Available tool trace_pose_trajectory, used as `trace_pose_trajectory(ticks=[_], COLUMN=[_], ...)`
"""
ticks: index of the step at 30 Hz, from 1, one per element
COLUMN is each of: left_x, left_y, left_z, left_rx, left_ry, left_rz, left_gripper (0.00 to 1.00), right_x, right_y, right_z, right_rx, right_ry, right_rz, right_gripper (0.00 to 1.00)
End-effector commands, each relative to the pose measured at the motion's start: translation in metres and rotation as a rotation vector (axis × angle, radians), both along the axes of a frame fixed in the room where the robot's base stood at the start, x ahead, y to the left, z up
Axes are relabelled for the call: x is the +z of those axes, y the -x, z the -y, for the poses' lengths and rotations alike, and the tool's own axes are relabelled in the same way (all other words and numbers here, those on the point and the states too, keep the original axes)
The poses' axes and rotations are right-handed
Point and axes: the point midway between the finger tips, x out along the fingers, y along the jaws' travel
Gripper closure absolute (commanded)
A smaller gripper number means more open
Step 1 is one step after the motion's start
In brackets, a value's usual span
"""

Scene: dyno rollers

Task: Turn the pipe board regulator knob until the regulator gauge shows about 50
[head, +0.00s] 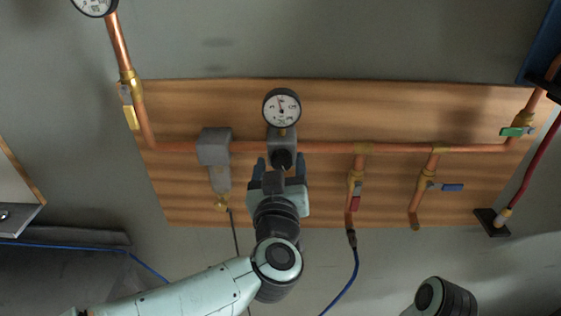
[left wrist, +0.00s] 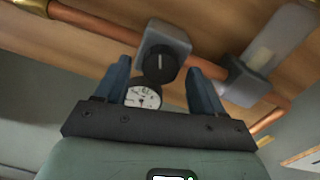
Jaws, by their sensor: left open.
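The regulator is a grey block (head: 283,138) on the copper pipe, with a round black knob (head: 282,158) on its front. In the left wrist view the knob (left wrist: 160,62) has a pale line that looks about upright. The white-faced regulator gauge (head: 282,109) stands above the block; its needle points up and slightly left, but the numbers are too small to read. My left gripper (head: 280,166) is open at the knob, with one blue finger on each side of it in both views. I see no finger touching the knob. My right gripper is out of view.
The wooden board (head: 400,110) carries a grey filter (head: 215,148) left of the regulator. Valves with yellow (head: 130,117), red (head: 356,203), blue (head: 452,187) and green (head: 513,132) handles sit along the pipe. A blue hose (head: 349,278) hangs below the red-handled valve.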

Motion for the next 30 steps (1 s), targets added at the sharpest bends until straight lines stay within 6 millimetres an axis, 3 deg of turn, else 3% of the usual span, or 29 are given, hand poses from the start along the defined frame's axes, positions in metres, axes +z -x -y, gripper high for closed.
trace_pose_trajectory(ticks=[11, 16, 30], left_x=[-0.0012, -0.0010, -0.0025], left_y=[-0.0061, -0.0059, -0.0057], left_z=[0.0000, -0.0001, -0.0005], left_rx=[0.001, 0.001, 0.001], left_ry=[0.000, 0.000, 0.096], left_rz=[-0.001, -0.001, -0.001], left_gripper=[0.31, 0.87, 0.87], right_x=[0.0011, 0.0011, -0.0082], right_y=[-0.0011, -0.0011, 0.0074], right_z=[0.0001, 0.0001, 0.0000], right_rx=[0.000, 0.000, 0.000], right_ry=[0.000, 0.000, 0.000], right_rz=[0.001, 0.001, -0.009], right_gripper=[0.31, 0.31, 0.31])
